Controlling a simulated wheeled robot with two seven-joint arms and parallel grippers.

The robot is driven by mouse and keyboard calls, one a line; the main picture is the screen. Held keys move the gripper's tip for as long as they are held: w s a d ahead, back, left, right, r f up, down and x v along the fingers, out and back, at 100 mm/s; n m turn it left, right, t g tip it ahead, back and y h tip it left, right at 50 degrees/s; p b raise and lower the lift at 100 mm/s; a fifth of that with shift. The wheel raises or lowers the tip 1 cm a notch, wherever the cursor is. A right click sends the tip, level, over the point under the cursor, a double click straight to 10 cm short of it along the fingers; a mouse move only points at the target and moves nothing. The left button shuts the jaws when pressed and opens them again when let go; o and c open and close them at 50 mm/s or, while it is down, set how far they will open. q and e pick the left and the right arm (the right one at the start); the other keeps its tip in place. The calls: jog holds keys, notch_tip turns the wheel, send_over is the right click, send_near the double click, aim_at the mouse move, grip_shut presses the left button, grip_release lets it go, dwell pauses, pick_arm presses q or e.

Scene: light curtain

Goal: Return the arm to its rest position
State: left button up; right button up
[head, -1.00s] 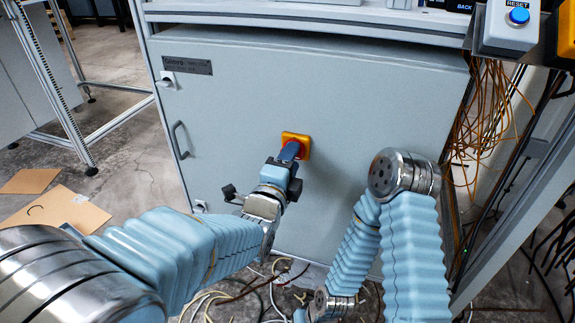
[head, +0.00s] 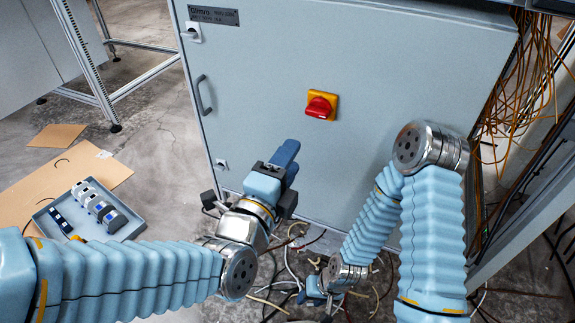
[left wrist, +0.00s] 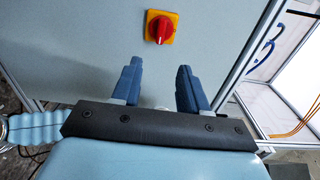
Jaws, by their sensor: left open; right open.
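My left gripper (head: 284,160) is in front of the grey cabinet, below and left of the red rotary switch (head: 319,107) on its yellow plate. In the left wrist view its two blue fingers (left wrist: 158,88) are apart with nothing between them. The red switch (left wrist: 161,28) shows above the fingertips there, clear of them. My right arm is folded down on the right in the head view. My right gripper (head: 318,296) is low near the floor, mostly hidden behind its own arm, and its fingers are hard to make out.
The grey cabinet door (head: 270,60) has a handle (head: 204,95) at its left. Orange cables (head: 520,80) hang at the right, and loose cables (head: 290,260) lie on the floor below. A grey tray (head: 85,212) with several small parts and cardboard (head: 60,190) lie at left.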

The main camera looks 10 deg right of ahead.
dwell(0.4)
pick_arm(q)
jog(key=w+a+f+n+g+y+p, duration=0.3)
jog(key=a+f+n, duration=0.3)
jog(key=f, duration=0.5)
jog(key=w+a+f+n+g+y+p, duration=0.2)
jog(key=w+a+f+n+g+y, duration=0.3)
jog(key=f, duration=0.6)
jog(key=s+a+f+n+g+h+p, duration=0.2)
jog(key=s+a+f+n+g+p, duration=0.2)
jog(key=s+f+n, duration=1.1)
jog(key=a+g, duration=0.2)
jog(key=a, duration=0.2)
jog(key=shift+s+f+n, duration=0.2)
jog(key=shift+s+n, duration=0.2)
